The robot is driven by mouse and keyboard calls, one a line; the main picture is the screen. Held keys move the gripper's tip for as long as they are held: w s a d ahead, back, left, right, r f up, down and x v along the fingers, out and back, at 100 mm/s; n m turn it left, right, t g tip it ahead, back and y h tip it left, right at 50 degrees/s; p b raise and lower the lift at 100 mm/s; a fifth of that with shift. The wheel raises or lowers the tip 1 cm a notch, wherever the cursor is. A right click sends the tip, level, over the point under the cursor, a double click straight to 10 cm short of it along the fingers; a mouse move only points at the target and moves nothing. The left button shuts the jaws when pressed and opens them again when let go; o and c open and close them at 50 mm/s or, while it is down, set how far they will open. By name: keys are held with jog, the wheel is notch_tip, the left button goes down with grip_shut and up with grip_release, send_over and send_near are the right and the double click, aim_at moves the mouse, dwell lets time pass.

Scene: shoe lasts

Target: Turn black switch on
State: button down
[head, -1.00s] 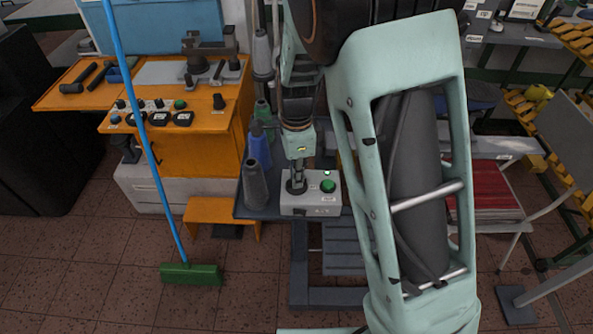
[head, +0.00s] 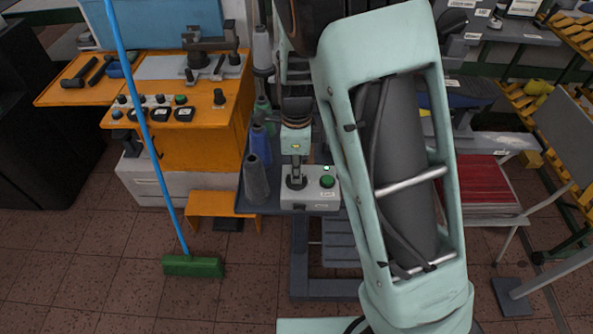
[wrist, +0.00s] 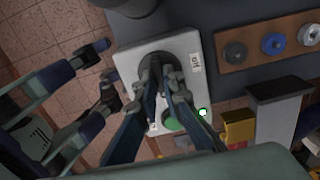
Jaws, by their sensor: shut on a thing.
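A pale grey control box (head: 322,202) sits at the front of a dark blue-grey table. It carries a black rotary switch (head: 297,183) on the left and a green button (head: 327,181) on the right, with a small lit lamp beyond the button. In the wrist view, the same box (wrist: 127,66) shows the black switch (wrist: 152,60) partly hidden behind the fingers. My gripper (head: 296,174) points down at the black switch, and its fingertips (wrist: 164,88) close around the knob. The green button (wrist: 176,121) is partly covered by a finger.
Thread cones, one grey (head: 256,180) and one blue (head: 259,145), stand close left of the box. An orange machine panel (head: 175,117) and a green broom (head: 193,266) are farther left.

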jog(key=c, duration=2.1)
grip_release()
notch_tip(320, 180, up, 12)
jog(key=shift+r, duration=0.1)
